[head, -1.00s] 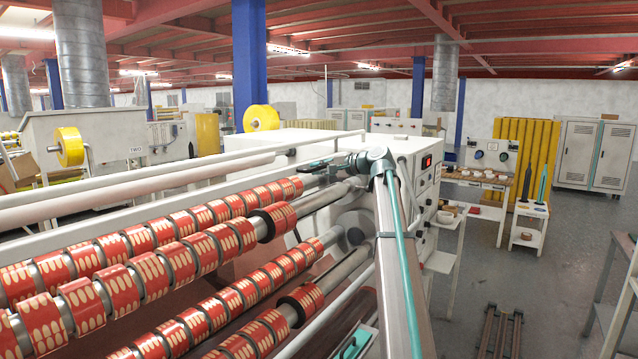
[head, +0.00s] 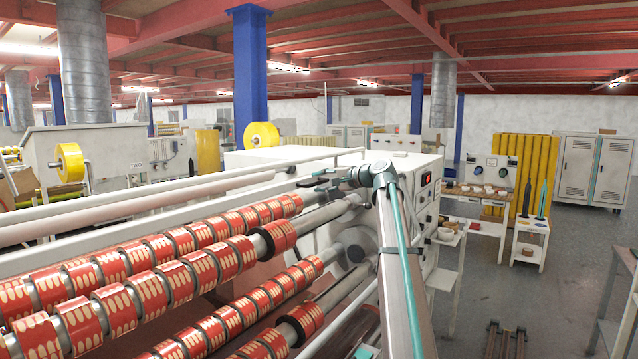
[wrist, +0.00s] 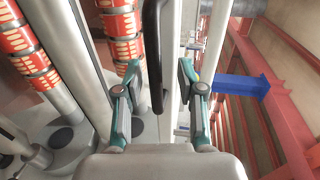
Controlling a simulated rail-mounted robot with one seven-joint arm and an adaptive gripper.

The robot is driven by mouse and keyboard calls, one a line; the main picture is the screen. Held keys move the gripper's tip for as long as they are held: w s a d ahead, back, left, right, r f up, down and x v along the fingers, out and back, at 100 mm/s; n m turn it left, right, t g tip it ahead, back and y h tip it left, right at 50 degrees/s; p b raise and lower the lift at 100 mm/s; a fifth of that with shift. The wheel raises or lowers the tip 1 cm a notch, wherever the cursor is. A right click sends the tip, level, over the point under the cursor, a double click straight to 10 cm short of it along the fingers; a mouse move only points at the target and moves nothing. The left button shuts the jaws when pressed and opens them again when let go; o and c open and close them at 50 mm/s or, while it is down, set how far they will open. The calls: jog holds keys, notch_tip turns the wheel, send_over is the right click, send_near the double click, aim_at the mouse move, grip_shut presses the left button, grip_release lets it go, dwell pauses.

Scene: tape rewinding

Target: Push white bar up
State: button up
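A long thin white bar (head: 190,184) runs slantwise across the machine top in the head view, with a thicker pale bar (head: 150,206) below it. My gripper (head: 322,181) is near the right end of these bars, small and partly hidden by my wrist. In the wrist view, my gripper (wrist: 158,78) is open, its two teal and grey fingers apart. A black curved handle (wrist: 153,50) lies between them in the picture; I cannot tell whether it touches a finger. A pale bar (wrist: 174,45) runs beside the handle.
Rollers with red tape rolls (head: 165,285) fill the lower left. The white machine cabinet (head: 405,165) stands behind my arm. A small white table (head: 528,240) stands at the right, with open grey floor (head: 560,285) around it.

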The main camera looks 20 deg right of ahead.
jog(key=v, duration=1.1)
jog(key=shift+s+d, duration=0.1)
